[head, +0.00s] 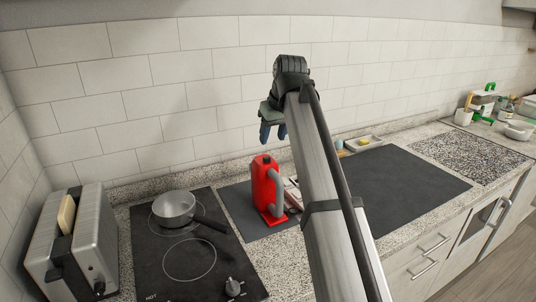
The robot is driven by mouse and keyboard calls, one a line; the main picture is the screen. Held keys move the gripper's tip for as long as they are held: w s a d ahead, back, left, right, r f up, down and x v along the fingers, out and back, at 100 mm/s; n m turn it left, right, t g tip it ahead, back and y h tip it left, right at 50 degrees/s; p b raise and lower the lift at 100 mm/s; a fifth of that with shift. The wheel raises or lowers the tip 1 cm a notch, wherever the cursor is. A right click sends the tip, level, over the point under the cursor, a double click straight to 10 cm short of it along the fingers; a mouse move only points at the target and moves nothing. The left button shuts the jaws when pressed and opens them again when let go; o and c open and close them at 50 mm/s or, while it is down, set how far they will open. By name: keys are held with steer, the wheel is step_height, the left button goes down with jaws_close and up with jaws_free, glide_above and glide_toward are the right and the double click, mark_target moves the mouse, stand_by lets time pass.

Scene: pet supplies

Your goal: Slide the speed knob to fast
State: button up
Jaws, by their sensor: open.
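A red upright device with a grey curved handle or hose (264,186) stands on a dark mat (242,208) right of the stove. It may carry the speed knob, but I cannot make out a slider or any speed marking on it. My gripper (273,134) hangs above the counter near the back wall, its bluish fingers pointing down. It is open and apart from the red device, higher up in the picture. My arm hides part of the counter right of the device.
A black stove (145,254) carries a grey pan (174,208) and a dial (234,287). A toaster (90,244) with bread stands at left. A light item (292,193) is partly behind my arm. A wide dark mat (405,185) at right is clear.

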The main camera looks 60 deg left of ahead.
mark_target(267, 157)
steer(key=x, duration=0.8)
steer(key=shift+a+f, duration=0.15)
steer(key=shift+f, duration=0.2)
jaws_close()
stand_by(0.4)
